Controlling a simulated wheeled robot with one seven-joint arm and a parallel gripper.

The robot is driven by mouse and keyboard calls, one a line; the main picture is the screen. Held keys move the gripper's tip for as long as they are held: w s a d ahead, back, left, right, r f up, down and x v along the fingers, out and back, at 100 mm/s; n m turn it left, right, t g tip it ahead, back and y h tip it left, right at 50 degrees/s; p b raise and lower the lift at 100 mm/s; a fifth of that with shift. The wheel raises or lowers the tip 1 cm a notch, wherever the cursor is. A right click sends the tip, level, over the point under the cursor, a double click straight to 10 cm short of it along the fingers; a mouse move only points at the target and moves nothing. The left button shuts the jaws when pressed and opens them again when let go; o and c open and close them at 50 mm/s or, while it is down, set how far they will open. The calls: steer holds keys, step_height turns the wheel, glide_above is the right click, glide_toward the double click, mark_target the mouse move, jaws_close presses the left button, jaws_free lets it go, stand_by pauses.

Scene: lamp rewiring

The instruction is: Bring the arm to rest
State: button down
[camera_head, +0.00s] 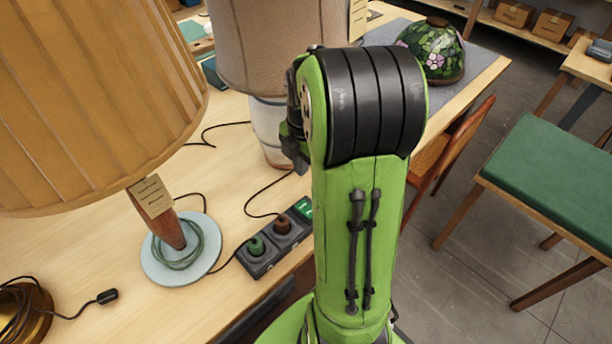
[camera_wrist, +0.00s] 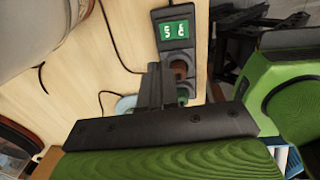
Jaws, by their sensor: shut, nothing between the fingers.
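My green arm with its black ribbed joint stands upright right of centre in the head view; the gripper is not seen there. In the wrist view my gripper (camera_wrist: 155,72) shows as dark fingers closed together, with nothing held. It is over the bench, in front of the dark socket strip (camera_wrist: 173,46), and hides part of it. I cannot tell its height above the strip. In the head view the socket strip (camera_head: 276,240) lies at the bench's front edge, with a green plug (camera_head: 256,246) and a brown plug (camera_head: 283,224) in it.
A lamp with a pleated ochre shade (camera_head: 95,95) stands left on a pale blue base (camera_head: 160,268). A second lamp with a beige shade (camera_head: 270,45) stands behind. A stained-glass shade (camera_head: 434,50) sits on the grey mat.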

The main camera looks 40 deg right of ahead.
steer(key=shift+d+r, duration=0.15)
steer(key=shift+r, duration=0.35)
steer(key=s+a+r+m+t, duration=0.2)
steer(key=s+a+r+m, duration=0.2)
steer(key=a+m, duration=0.5)
steer(key=s+a+r+m+t, duration=0.2)
steer(key=s+a+r+m, duration=0.2)
steer(key=s+a+m, duration=0.5)
steer(key=shift+s+r+t, duration=0.2)
steer(key=shift+s+t, duration=0.05)
steer(key=shift+t, duration=0.05)
